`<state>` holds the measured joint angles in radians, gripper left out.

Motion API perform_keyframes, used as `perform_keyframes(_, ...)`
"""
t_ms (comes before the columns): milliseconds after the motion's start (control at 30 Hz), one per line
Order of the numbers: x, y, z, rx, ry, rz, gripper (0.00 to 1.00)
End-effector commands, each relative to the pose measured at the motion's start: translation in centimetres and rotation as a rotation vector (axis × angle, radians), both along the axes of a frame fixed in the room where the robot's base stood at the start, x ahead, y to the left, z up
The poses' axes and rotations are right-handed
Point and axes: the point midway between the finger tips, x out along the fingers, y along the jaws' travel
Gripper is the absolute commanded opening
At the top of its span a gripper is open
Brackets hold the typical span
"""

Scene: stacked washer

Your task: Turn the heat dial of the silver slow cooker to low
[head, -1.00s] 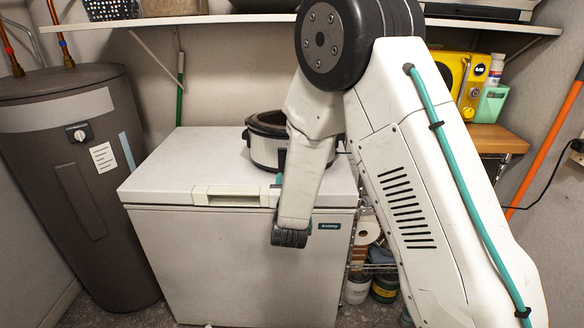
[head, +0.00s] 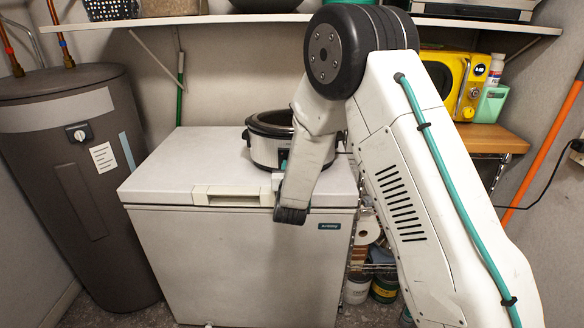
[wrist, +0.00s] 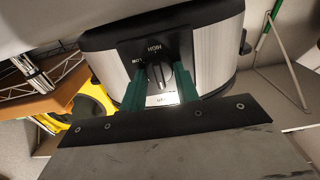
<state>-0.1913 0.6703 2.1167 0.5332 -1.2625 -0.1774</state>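The silver slow cooker (head: 268,147) has a black rim and stands on the white chest freezer, partly hidden by my arm in the head view. In the wrist view its silver body (wrist: 213,58) and black control panel show, upside down. The dark round heat dial (wrist: 159,75) has a light line on its face; the word HIGH shows beyond it, and other lettering is partly covered. My gripper (wrist: 159,72) has its two teal fingers apart, one on each side of the dial. I cannot tell whether they touch it. In the head view the fingers are mostly hidden behind my arm.
The chest freezer (head: 165,165) has a clear top left of the cooker. A wall shelf (head: 225,19) runs above. A yellow microwave (head: 455,82) and green bottle stand on a wooden shelf at right. A grey tank (head: 75,190) stands at left.

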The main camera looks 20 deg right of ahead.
Motion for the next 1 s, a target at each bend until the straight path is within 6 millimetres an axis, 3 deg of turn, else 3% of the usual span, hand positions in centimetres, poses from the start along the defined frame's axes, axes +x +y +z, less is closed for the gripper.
perform_keyframes(67, -0.01, 0.01, 0.00, 0.000, 0.000, 0.000, 0.08)
perform_keyframes(467, -0.04, 0.01, -0.01, 0.055, -0.018, 0.000, 0.08)
perform_keyframes(1000, -0.10, -0.12, -0.08, 0.473, -0.153, 0.000, 0.08)
